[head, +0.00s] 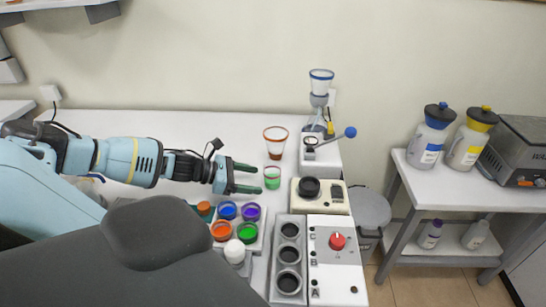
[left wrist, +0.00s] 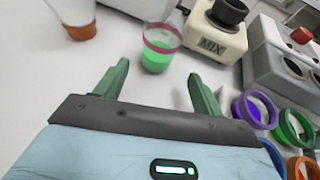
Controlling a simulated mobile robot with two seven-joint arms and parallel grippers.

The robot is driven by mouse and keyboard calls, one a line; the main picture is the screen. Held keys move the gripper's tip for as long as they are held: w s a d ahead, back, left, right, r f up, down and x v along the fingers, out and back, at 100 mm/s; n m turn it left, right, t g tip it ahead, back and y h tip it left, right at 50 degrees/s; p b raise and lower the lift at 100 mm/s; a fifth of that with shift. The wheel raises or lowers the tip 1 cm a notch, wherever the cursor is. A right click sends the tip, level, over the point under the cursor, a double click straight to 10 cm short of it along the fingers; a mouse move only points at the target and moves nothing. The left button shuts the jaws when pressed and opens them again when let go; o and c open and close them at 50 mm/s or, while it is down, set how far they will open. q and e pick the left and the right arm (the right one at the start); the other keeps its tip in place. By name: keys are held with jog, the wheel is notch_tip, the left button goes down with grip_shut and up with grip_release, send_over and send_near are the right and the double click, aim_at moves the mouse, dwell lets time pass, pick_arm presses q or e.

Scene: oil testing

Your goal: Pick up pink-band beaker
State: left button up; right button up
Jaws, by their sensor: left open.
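The pink-band beaker (head: 272,178) is a small clear cup with green contents, standing upright on the white counter. It also shows in the left wrist view (left wrist: 158,57), with its pink band near the rim. My left gripper (head: 259,179) comes in from the left, low over the counter. In the left wrist view its two green fingers (left wrist: 158,72) are spread apart with nothing between them. The beaker stands just beyond the fingertips, roughly in line with the gap. My right gripper is not in view.
A larger orange-band beaker (head: 275,134) stands just behind. The cream MIX device (head: 339,207) is close on the right. A rack of colored-ring cups (head: 228,211) and a grey block with dark holes (head: 290,254) lie in front. A blue-knobbed press (head: 320,152) stands at the back.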

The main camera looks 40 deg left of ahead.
aim_at(267, 179)
pick_arm(q)
jog(key=shift+w, duration=0.1)
jog(key=shift+r+x, duration=0.15)
jog(key=shift+x, duration=0.75)
jog(key=shift+r+x, duration=0.2)
jog(key=shift+x, duration=1.6)
jog(key=shift+a, duration=0.15)
jog(key=shift+c, duration=0.3)
jog(key=c, duration=1)
jog(key=shift+c, duration=0.2)
notch_tip(267, 179, up, 10)
jog(key=shift+p, duration=0.45)
